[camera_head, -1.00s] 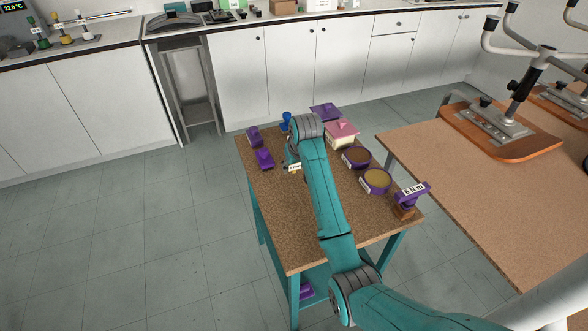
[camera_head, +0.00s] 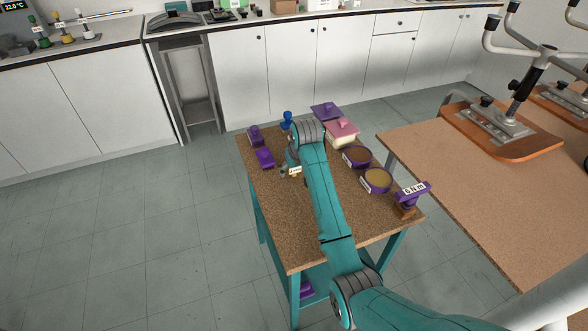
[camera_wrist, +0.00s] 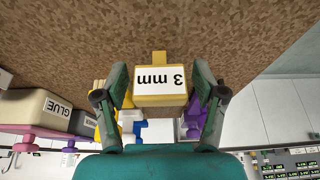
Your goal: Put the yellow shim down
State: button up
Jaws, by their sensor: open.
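The yellow shim (camera_wrist: 161,97), a small block with a white "3 mm" label, is between the two fingers of my gripper (camera_wrist: 161,88) in the wrist view. My gripper is open, with a finger on each side of the shim. Whether the fingers touch it is not clear. The shim appears at or just above the cork-coloured table top (camera_head: 284,222). In the head view my gripper (camera_head: 290,169) is over the left part of this table, and only the shim's small pale label (camera_head: 296,171) shows clearly.
Purple pieces (camera_head: 264,157) and a blue piece (camera_head: 287,121) are behind my gripper. A pink-lidded box (camera_head: 342,133), two round tins (camera_head: 376,180) and a purple "6 N m" tool (camera_head: 412,191) stand on the right. The front left of the table is clear.

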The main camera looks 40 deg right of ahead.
jog(key=v, duration=1.2)
dwell(0.3)
